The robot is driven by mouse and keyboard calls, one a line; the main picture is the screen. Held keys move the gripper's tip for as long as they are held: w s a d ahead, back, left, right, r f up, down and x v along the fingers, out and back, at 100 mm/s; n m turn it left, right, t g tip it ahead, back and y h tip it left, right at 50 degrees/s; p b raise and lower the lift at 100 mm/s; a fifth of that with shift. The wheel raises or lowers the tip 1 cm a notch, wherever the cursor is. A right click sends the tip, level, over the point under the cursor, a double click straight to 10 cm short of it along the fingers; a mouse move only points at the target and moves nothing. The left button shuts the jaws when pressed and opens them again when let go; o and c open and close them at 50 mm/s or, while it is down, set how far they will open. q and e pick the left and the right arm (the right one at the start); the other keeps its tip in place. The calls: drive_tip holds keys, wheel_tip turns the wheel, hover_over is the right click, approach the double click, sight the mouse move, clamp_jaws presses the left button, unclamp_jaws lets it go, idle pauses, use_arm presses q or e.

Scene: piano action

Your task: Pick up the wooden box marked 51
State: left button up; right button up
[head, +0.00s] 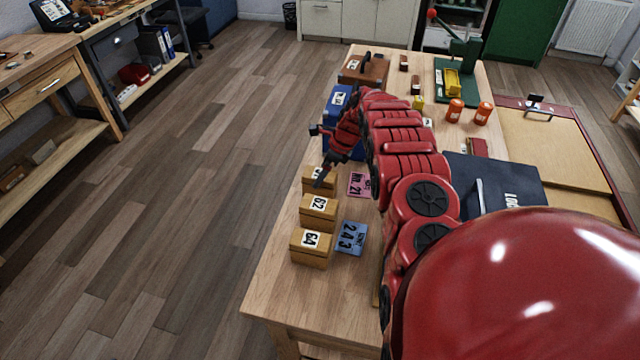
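Three small wooden boxes stand in a row along the left edge of the table. The farthest box (311,187) has a white label partly covered by my gripper, so I cannot read its number. The middle box (318,215) reads 62 and the nearest box (310,250) reads 64. My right gripper (320,182), on the red arm coming in from the right, points down at the farthest box, its dark fingertips at or just above the lid. I cannot tell whether it touches, or whether its fingers are apart. My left gripper is not in view.
A pink card (358,185) and a blue card (351,238) lie right of the boxes. A blue case (337,103) and a brown case (364,71) stand farther back. A dark box (510,182) and orange bottles (455,110) are right of my arm. The table (285,295) front-left is clear.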

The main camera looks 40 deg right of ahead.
drive_tip(key=shift+w+a+f+p, duration=0.2)
drive_tip(key=shift+f+p, duration=0.25)
drive_tip(key=shift+f, duration=0.15)
drive_tip(key=shift+w+a+f, duration=0.1)
drive_tip(key=shift+a+f, duration=0.15)
drive_tip(key=shift+f, duration=0.45)
drive_tip(key=shift+b+x, duration=0.65)
drive_tip(key=shift+x, duration=0.45)
drive_tip(key=shift+w+f, duration=0.1)
drive_tip(key=shift+f, duration=0.15)
drive_tip(key=shift+r, duration=0.1)
drive_tip(key=shift+f+b, duration=0.3)
drive_tip(key=shift+b, duration=0.15)
clamp_jaws()
